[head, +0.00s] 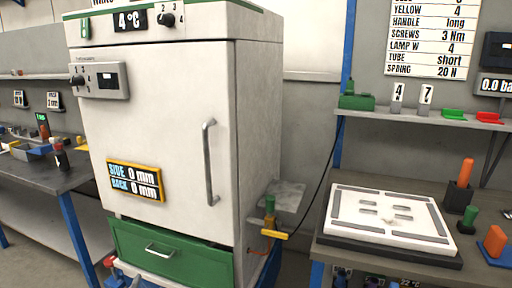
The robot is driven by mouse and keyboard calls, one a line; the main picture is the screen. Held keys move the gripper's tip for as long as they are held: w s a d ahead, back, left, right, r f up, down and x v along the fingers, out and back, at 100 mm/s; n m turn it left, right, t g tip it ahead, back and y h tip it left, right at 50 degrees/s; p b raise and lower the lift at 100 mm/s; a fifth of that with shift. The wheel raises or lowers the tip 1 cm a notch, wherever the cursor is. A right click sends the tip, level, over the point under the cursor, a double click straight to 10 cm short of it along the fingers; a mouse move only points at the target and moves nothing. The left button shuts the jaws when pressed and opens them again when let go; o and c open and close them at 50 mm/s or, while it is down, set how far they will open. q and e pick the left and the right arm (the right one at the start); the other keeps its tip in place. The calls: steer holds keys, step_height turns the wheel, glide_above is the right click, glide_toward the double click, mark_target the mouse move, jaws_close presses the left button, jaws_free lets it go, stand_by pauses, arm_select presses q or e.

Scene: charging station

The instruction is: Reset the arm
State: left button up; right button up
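Neither of my grippers shows in the head view, and I see no part of my arms that I can be sure of. A large white cabinet (165,150) fills the middle left, with its door shut and a vertical grey handle (209,162). A green drawer (165,255) sits below the door. A display on the door (135,181) reads SIDE 0 mm and BACK 0 mm. A green and yellow fitting (270,215) stands at a small grey shelf (287,198) on the cabinet's right side.
A right workbench (345,255) holds a white slotted panel (390,215), an orange-handled tool (465,172) and a green-handled tool (469,216). A wall shelf (420,118) is above it. A left bench (55,175) holds small items. A thin black cable hangs right of the cabinet.

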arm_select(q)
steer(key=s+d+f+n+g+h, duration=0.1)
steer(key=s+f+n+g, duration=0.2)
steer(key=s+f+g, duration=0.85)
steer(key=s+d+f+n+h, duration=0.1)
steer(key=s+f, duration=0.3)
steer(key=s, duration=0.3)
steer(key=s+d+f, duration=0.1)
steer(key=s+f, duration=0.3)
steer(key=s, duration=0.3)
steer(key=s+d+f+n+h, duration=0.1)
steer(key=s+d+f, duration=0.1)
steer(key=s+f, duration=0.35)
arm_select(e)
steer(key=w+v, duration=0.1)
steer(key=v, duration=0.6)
arm_select(q)
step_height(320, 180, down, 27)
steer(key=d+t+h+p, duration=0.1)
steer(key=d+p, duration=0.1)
steer(key=p, duration=0.2)
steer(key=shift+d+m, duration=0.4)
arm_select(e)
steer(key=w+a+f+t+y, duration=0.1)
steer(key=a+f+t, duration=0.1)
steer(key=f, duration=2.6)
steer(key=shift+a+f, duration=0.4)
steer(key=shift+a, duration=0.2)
